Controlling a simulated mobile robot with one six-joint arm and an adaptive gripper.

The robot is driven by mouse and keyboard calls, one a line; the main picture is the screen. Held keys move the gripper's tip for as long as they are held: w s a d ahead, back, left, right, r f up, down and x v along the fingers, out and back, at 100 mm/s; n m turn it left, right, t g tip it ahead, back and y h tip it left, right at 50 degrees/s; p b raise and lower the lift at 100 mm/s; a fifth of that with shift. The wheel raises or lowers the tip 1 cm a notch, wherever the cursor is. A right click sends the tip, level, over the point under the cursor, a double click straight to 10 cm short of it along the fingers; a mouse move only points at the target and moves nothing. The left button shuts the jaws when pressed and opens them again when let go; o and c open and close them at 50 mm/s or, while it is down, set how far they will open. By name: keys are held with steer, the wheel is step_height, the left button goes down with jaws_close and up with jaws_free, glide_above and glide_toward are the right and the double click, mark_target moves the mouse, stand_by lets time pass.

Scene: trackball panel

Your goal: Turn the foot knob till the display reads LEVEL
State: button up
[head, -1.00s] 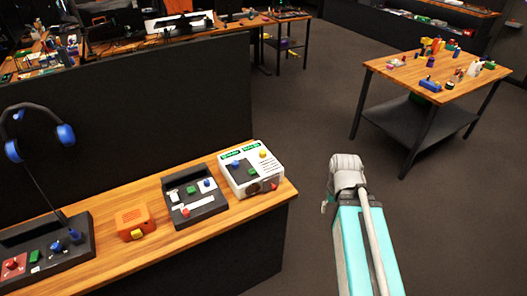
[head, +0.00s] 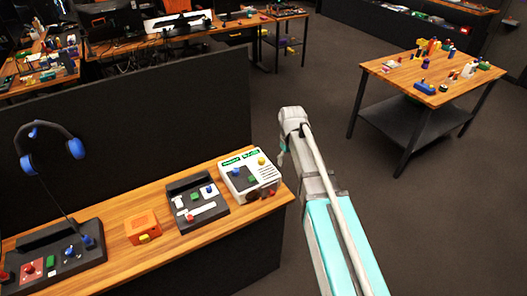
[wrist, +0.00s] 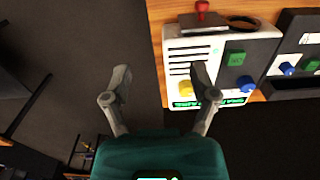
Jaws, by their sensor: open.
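The white panel box (head: 236,181) stands at the right end of the wooden desk. It has two green-lit displays (head: 241,157), too small to read; they also show in the wrist view (wrist: 206,103). A red knob (wrist: 203,10) sticks out at its front side. A yellow knob (wrist: 187,88) and a blue knob (wrist: 245,84) are on its top. I cannot tell for sure which is the foot knob. My gripper (wrist: 160,75) is open and empty, its right finger over the panel and its left finger beyond the desk edge. In the head view my arm mostly hides it.
A dark panel (head: 205,218) with knobs and an orange box (head: 143,228) stand to the left on the desk. A headset (head: 75,148) hangs further left. A dark partition (head: 120,130) rises behind the desk. The floor to the right is clear up to a side table (head: 440,95).

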mark_target(261, 159)
steer(key=w+a+r+n+p, duration=0.3)
steer(key=w+a+r+p, duration=0.1)
steer(key=w+a, duration=0.4)
steer(key=a+r, duration=0.1)
steer(key=a, duration=0.1)
steer(key=shift+w+a+n, duration=0.3)
step_height(261, 159, down, 14)
steer(key=b, duration=1.3)
steer(key=shift+r+b, duration=0.2)
steer(key=shift+b, duration=0.2)
